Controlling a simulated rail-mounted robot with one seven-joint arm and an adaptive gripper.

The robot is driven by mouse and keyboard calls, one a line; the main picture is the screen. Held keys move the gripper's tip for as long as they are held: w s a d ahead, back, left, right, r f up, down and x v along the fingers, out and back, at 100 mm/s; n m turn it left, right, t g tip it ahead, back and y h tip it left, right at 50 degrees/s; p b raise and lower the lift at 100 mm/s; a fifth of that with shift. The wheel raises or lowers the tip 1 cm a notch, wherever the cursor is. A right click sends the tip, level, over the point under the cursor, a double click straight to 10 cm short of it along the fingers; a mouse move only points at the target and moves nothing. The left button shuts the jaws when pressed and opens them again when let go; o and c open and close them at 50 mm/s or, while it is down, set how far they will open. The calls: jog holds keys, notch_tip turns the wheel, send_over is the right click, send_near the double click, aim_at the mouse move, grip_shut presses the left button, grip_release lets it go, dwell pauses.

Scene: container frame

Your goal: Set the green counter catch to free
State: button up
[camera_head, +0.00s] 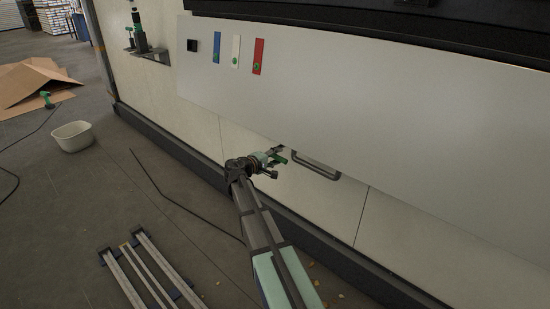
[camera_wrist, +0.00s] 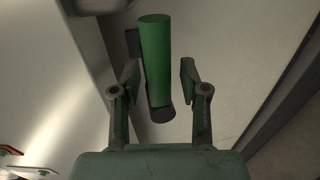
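The green counter catch (camera_wrist: 155,50) shows in the wrist view as a green cylindrical handle on a dark mount. My gripper (camera_wrist: 159,82) is open, with one finger on each side of the catch. A gap shows between the catch and each finger; I cannot tell how far the catch reaches in depth between them. In the head view my gripper (camera_head: 277,158) is at the lower edge of the pale counter panel (camera_head: 400,125), and the catch cannot be clearly told apart from the gripper's green parts there.
A dark bar handle (camera_head: 318,167) sits just right of my gripper. Blue (camera_head: 217,47), white (camera_head: 236,51) and red (camera_head: 258,56) plates with green parts are on the panel. A white tub (camera_head: 72,137), cardboard (camera_head: 30,85) and metal rails (camera_head: 150,275) lie on the floor.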

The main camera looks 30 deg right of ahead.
jog(key=v, duration=1.2)
jog(key=shift+r, duration=0.1)
dwell(0.4)
jog(key=s+a+f+m+g+y, duration=0.1)
jog(key=s+a+f+g+y, duration=0.3)
jog(key=s+f, duration=0.75)
jog(key=s+a+f+m+g+y, duration=0.1)
jog(key=s+a+f+g+y, duration=0.2)
jog(key=s+a+f, duration=0.6)
jog(key=s+a+f+m+g+y, duration=0.1)
jog(key=s+a+f+g+y, duration=0.2)
jog(key=s+f, duration=1.15)
jog(key=s+a+f+g+y, duration=0.2)
jog(key=s, duration=0.6)
jog(key=s+a+f+g+y, duration=0.2)
jog(key=s+a, duration=0.1)
jog(key=s, duration=0.6)
jog(key=s+a+f+g+y, duration=0.1)
jog(key=s+a+f+g, duration=0.1)
jog(key=s, duration=0.6)
jog(key=w+r+t+p, duration=0.2)
jog(key=r+p, duration=0.6)
jog(key=p, duration=0.4)
jog(key=w+r+t+p, duration=0.2)
jog(key=r+p, duration=0.6)
jog(key=p, duration=0.4)
jog(key=shift+w+d+t, duration=0.2)
jog(key=shift+d+t, duration=0.05)
jog(key=shift+t, duration=0.05)
